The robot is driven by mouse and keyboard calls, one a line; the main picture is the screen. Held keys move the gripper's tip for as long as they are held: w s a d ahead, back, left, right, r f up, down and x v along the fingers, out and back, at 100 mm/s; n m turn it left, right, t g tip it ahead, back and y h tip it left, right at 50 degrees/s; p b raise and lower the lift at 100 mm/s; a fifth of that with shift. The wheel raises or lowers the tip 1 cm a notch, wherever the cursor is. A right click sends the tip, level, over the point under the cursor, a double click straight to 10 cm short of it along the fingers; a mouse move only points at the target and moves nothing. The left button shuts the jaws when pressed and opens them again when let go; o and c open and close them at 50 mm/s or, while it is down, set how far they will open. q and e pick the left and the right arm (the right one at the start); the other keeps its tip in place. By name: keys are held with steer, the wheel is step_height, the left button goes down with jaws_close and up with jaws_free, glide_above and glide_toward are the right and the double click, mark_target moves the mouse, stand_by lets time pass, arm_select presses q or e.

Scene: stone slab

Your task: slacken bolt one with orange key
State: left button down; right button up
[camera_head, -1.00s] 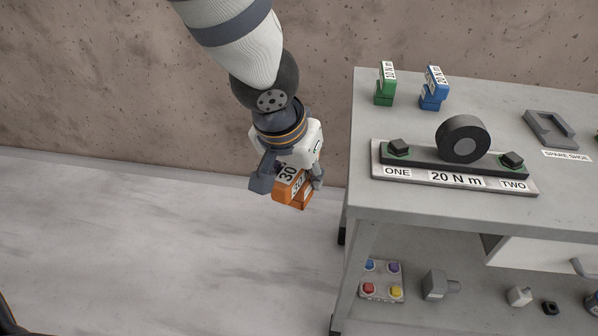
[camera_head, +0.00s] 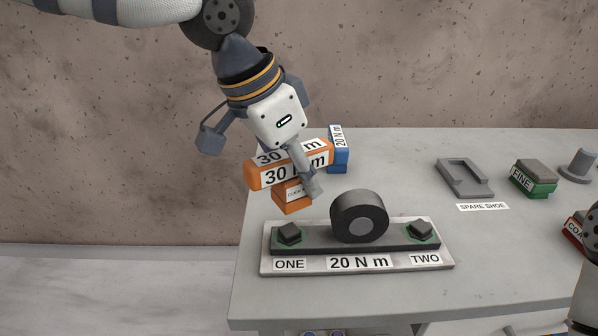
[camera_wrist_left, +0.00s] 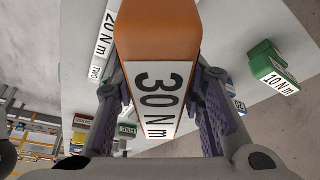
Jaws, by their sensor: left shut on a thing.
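The orange key (camera_head: 293,195), labelled 30 N m, is gripped in my left gripper (camera_head: 262,160). In the left wrist view the fingers lie on both sides of the orange key (camera_wrist_left: 158,35). Its lower end hangs above and behind bolt one (camera_head: 289,234), apart from it in the picture. Bolt one is a dark square head with a green rim at the left end of a black bar, above the label ONE. Bolt two (camera_head: 420,230) is at the right end. The plate (camera_head: 394,262) is labelled 20 N m. My right gripper is out of view.
A black roller (camera_head: 358,216) stands mid-bar. A blue key (camera_head: 338,150) stands behind the orange key; a green key (camera_wrist_left: 268,65) shows in the left wrist view. A spare shoe (camera_head: 464,179) and a FINE block (camera_head: 533,177) lie right. The bench front (camera_head: 345,292) is clear.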

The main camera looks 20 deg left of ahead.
arm_select(q)
steer(key=shift+s+a, duration=0.2)
steer(key=shift+s, duration=0.1)
glide_above(308, 228)
steer(key=s+a, duration=0.2)
steer(key=shift+w+d+f, duration=0.1)
steer(key=shift+d+f, duration=0.05)
steer(key=shift+f, duration=1.1)
steer(key=shift+w+d+f, duration=0.1)
steer(key=shift+f, duration=1.1)
steer(key=shift+f, duration=0.8)
